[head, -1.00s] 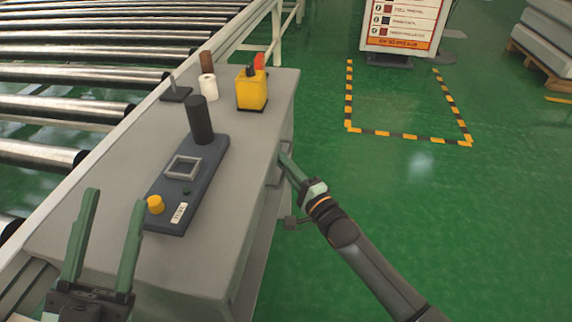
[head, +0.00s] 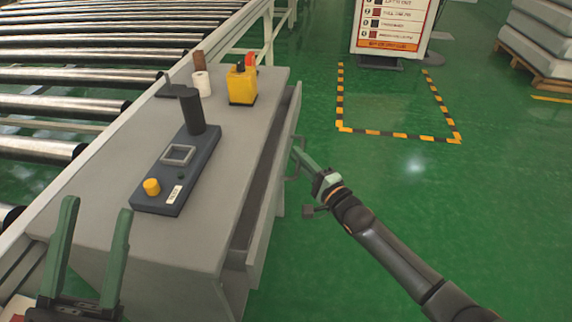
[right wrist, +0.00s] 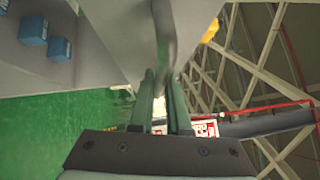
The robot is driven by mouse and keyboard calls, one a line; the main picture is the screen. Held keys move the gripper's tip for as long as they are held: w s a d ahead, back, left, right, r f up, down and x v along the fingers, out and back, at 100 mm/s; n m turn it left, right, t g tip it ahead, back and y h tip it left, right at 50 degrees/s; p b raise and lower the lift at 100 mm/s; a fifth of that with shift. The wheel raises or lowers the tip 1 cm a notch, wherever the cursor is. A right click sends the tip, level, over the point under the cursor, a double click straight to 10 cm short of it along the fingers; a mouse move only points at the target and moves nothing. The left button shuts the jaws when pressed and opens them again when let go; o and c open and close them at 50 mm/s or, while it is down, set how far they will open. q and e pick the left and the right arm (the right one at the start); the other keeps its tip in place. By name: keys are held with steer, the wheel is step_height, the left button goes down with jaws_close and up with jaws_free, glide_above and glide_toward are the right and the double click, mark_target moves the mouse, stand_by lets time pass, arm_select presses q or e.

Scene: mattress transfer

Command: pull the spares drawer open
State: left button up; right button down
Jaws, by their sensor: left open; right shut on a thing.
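The spares drawer (head: 267,225) is in the right side of the grey cabinet (head: 105,240). It stands partly open, with a dark gap between its front and the cabinet top. My right gripper (head: 297,155) is shut on the drawer's handle, outside the drawer front. In the right wrist view the fingers (right wrist: 163,95) close around the grey handle (right wrist: 165,45); the fingers partly hide the grip. My left gripper (head: 97,208) is open and empty at the lower left, near the cabinet's near end. The drawer's contents cannot be made out.
On the cabinet top are a dark control panel (head: 172,178), a white roll (head: 202,84) and a yellow box (head: 242,86). A roller conveyor (head: 60,105) runs along the left. The green floor (head: 430,220) to the right is clear, with a striped marked area beyond.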

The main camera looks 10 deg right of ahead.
arm_select(q)
steer(key=shift+w+a+f+n+g+y+p, duration=0.2)
steer(key=shift+w+f+n+g+y+p, duration=0.2)
steer(key=shift+w+f+n+y, duration=1.1)
steer(key=shift+w+a+f+n+g+y+p, duration=0.3)
steer(key=shift+w+f+n+y, duration=0.3)
steer(key=shift+f+y, duration=1.05)
steer(key=shift+w+a+f+n+g+y+p, duration=0.1)
steer(key=shift+w+f+n+g+y+p, duration=0.3)
steer(key=shift+w+f+n+y, duration=1.25)
arm_select(e)
steer(key=s+d, duration=0.5)
steer(key=d, duration=0.7)
arm_select(q)
steer(key=shift+s+f+m+h, duration=0.55)
steer(key=shift+s+f+h, duration=0.15)
steer(key=shift+h, duration=0.1)
arm_select(e)
steer(key=c, duration=0.9)
jaws_free()
arm_select(q)
steer(key=shift+s+d+r, duration=0.1)
steer(key=shift+s, duration=0.05)
arm_select(e)
steer(key=shift+s, duration=0.15)
